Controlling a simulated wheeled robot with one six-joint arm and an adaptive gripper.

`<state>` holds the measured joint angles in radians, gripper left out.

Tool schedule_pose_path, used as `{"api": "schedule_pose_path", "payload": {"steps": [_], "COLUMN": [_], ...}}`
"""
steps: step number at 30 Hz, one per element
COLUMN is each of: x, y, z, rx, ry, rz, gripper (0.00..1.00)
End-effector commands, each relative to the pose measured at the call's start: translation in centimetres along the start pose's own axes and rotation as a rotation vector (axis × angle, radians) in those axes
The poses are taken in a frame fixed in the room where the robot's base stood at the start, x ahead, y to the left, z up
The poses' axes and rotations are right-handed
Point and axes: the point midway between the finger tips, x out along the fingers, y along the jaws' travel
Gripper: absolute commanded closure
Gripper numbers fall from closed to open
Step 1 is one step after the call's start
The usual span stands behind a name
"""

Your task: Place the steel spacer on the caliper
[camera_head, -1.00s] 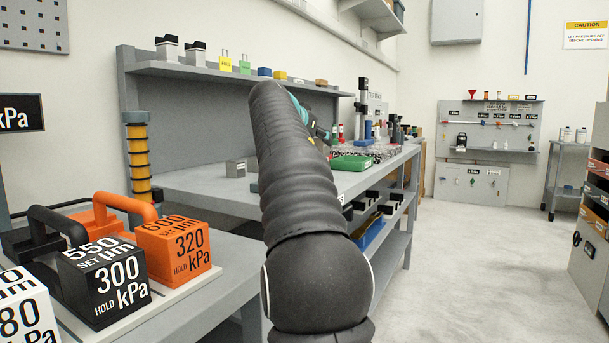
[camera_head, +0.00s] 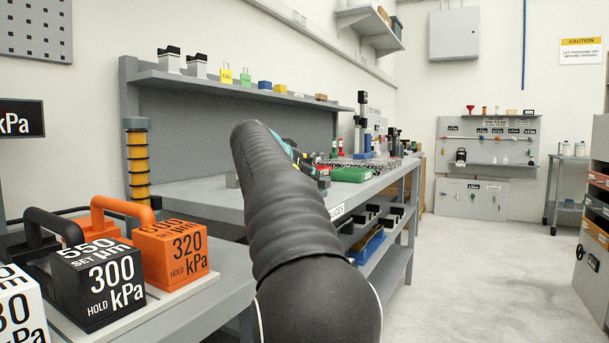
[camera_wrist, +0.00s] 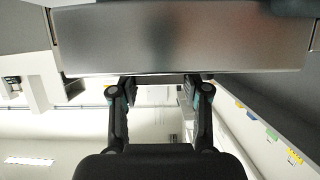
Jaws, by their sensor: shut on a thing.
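My gripper (camera_wrist: 155,92) shows in the wrist view, its two fingers reaching up to a broad, smooth steel block, which I take for the steel spacer (camera_wrist: 180,38). The fingers are shut on it; its near face fills the top of the view and hides what lies beyond. In the head view my own dark arm hides the gripper and the held block. I cannot make out the caliper in either view.
The grey bench (camera_head: 185,190) carries a green tray (camera_head: 352,174) and several tools at its far end. A shelf (camera_head: 215,82) with small coloured blocks runs above it. Black and orange weights (camera_head: 172,252) stand at the near left. The floor (camera_head: 470,265) on the right is clear.

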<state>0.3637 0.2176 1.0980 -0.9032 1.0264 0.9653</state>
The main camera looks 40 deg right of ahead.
Motion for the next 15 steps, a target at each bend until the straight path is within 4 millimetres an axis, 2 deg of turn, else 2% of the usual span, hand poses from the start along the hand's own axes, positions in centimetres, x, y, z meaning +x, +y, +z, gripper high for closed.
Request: {"api": "schedule_pose_path", "payload": {"steps": [5, 6, 8, 9, 15], "x": [0.11, 0.14, 0.14, 0.14, 0.14], "y": [0.03, 0.0, 0.0, 0.0, 0.01], "z": [0.29, 0.31, 0.29, 0.29, 0.29], "rx": [0.001, 0.0, 0.0, 0.0, 0.0], "ry": [0.002, 0.0, -0.001, -0.001, -0.001], "rz": [-0.001, 0.0, 0.0, 0.0, 0.0], "gripper": [1.0, 0.46, 0.31, 0.29, 0.29]}}
